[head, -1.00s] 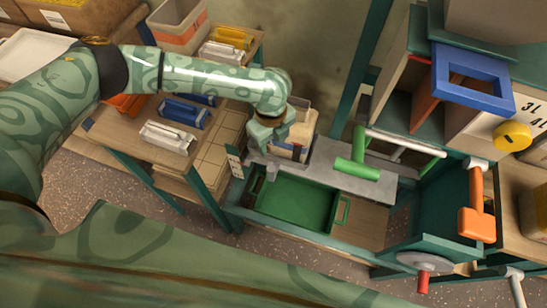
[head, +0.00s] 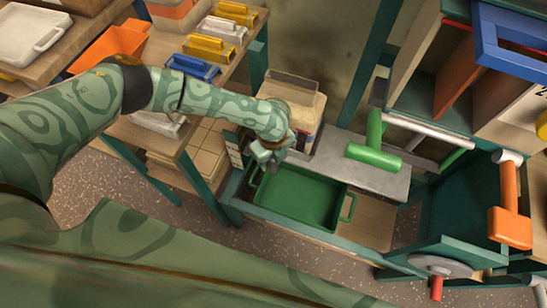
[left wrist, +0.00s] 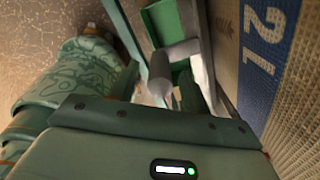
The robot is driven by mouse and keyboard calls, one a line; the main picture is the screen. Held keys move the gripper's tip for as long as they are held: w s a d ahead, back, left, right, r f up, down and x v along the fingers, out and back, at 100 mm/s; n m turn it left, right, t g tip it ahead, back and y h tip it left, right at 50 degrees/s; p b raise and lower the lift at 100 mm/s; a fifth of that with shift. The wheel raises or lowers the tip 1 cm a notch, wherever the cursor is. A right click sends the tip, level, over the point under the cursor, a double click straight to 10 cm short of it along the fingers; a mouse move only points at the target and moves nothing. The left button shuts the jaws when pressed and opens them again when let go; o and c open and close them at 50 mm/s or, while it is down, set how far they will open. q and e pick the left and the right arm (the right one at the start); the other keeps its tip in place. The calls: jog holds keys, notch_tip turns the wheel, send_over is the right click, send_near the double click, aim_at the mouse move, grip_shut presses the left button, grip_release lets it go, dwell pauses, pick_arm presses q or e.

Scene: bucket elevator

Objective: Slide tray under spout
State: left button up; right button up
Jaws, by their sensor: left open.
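The green tray (head: 300,200) sits in a teal-edged frame at lower middle in the head view, with loop handles at its left and right ends. My left gripper (head: 264,158) is above the tray's far left corner, its fingers partly hidden. It is open. In the left wrist view a grey cylindrical peg (left wrist: 160,66) shows just ahead of the gripper body, with a green edge (left wrist: 165,20) beyond it. I cannot tell whether a finger touches the peg. My right gripper is out of view. I cannot make out a spout for certain.
A cream bin (head: 294,100) stands close behind my left gripper; a blue panel marked 2 L (left wrist: 262,50) is close on the right in the wrist view. A green T-shaped handle (head: 374,156) lies over the grey plate. An orange-handled crank (head: 510,215) is at right.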

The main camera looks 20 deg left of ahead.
pick_arm(q)
jog(key=shift+f, duration=0.1)
grip_shut()
jog(key=d+b, duration=0.1)
jog(key=d, duration=1.6)
jog(key=shift+s+d, duration=0.2)
jog(key=shift+s, duration=0.15)
grip_release()
jog(key=shift+a, duration=0.15)
